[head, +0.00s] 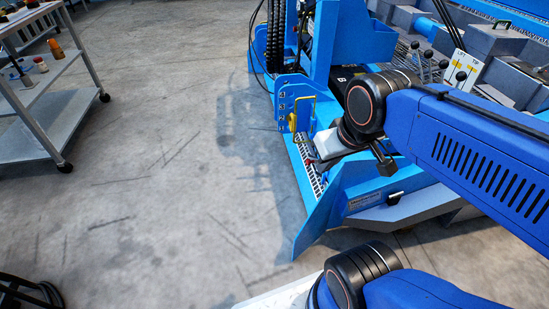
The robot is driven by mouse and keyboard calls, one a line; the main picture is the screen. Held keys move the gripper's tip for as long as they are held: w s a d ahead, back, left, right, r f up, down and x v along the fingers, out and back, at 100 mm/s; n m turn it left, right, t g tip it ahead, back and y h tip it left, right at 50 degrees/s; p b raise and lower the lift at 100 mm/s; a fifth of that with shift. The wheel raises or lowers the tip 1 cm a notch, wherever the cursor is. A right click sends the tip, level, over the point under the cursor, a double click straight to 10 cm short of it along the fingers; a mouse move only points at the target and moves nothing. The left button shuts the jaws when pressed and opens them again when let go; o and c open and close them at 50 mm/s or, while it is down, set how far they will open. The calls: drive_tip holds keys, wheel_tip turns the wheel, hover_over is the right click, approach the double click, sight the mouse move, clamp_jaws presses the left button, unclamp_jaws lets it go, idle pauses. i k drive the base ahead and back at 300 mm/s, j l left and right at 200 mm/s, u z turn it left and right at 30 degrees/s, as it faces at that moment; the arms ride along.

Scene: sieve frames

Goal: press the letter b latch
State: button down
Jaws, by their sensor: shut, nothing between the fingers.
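My arm reaches in from the right over the blue machine (330,205). My gripper (311,157) is small and partly hidden by my own wrist; it is shut and empty, low over the machine's front left edge. To its left a blue plate (284,104) stands upright with a column of white marks that look like numbers. A yellow latch-like handle (293,122) is on this plate, a short way from my gripper.
A grey shelf cart (40,110) with small jars stands at the left. Levers (430,65) and a white label plate (463,70) are on the machine at the upper right. Dark hoses (276,40) run down its left side. The concrete floor between cart and machine is clear.

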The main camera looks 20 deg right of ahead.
sight(314, 162)
drive_tip(key=i+j+u, duration=0.2)
drive_tip(key=j, duration=0.2)
drive_tip(key=i+j+u, duration=0.15)
drive_tip(key=i+j+z, duration=0.15)
drive_tip(key=i+j, duration=0.3)
